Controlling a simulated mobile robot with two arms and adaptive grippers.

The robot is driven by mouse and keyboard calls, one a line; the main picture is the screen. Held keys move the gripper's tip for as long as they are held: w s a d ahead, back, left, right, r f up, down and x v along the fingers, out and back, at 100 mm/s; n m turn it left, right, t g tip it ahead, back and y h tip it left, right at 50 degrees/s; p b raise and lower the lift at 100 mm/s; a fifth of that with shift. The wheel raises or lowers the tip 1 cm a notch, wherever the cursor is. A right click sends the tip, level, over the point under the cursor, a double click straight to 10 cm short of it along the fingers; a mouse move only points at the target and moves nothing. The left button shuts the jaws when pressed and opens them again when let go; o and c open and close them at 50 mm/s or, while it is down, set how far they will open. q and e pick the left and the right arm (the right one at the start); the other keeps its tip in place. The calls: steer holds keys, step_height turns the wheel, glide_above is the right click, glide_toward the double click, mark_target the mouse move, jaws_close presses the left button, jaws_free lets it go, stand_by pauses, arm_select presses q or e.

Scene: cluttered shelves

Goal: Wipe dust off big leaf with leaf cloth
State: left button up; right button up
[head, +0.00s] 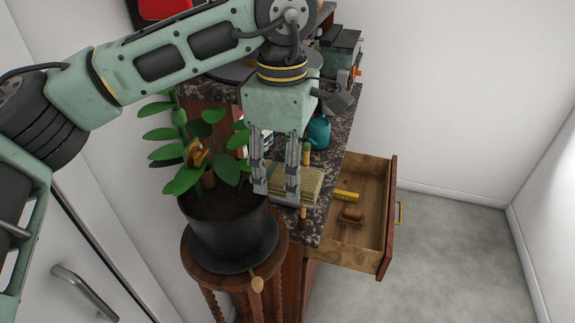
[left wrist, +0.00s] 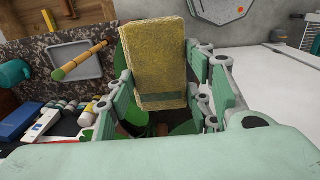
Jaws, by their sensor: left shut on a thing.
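My left gripper (head: 277,192) points down above the right rim of the plant pot. It is shut on a yellow, block-like leaf cloth (head: 308,184). In the left wrist view the cloth (left wrist: 155,58) stands between the fingers. A leafy green plant grows in a black pot (head: 228,242) just left of the gripper. One of its larger leaves (head: 183,180) hangs at the left; I cannot tell which leaf is the big leaf. A yellow-brown thing (head: 198,156) sits among the leaves. The cloth appears apart from the leaves. My right gripper is not in view.
The pot stands on a wooden stand (head: 205,282). Behind it is a dark stone counter (head: 325,165) with a teal watering can (head: 319,132). An open drawer (head: 372,222) juts out at the right and holds small items. The floor beyond is clear.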

arm_select(q)
steer(key=shift+a+f, duration=0.25)
steer(key=shift+a, duration=0.65)
steer(key=shift+w+a+r, duration=0.1)
steer(key=shift+w, duration=0.1)
steer(key=shift+w+r+p, duration=0.1)
steer(key=shift+w+p, duration=0.25)
steer(key=shift+w+d+p, duration=0.25)
steer(key=shift+w+p, duration=0.1)
steer(key=shift+w, duration=0.35)
steer(key=shift+w+d+p, duration=0.2)
steer(key=shift+w+p, duration=0.15)
steer(key=shift+w, duration=0.35)
steer(key=shift+s, duration=0.1)
steer(key=shift+s+a+b, duration=0.1)
steer(key=shift+s+b, duration=0.55)
steer(key=shift+b, duration=0.15)
steer(key=shift+s+a+b, duration=0.2)
steer(key=shift+s+b, duration=0.05)
steer(key=shift+s, duration=0.25)
steer(key=shift+s+a+b, duration=0.15)
steer(key=shift+s+b, duration=0.05)
steer(key=shift+s, duration=0.25)
steer(key=shift+r, duration=0.1)
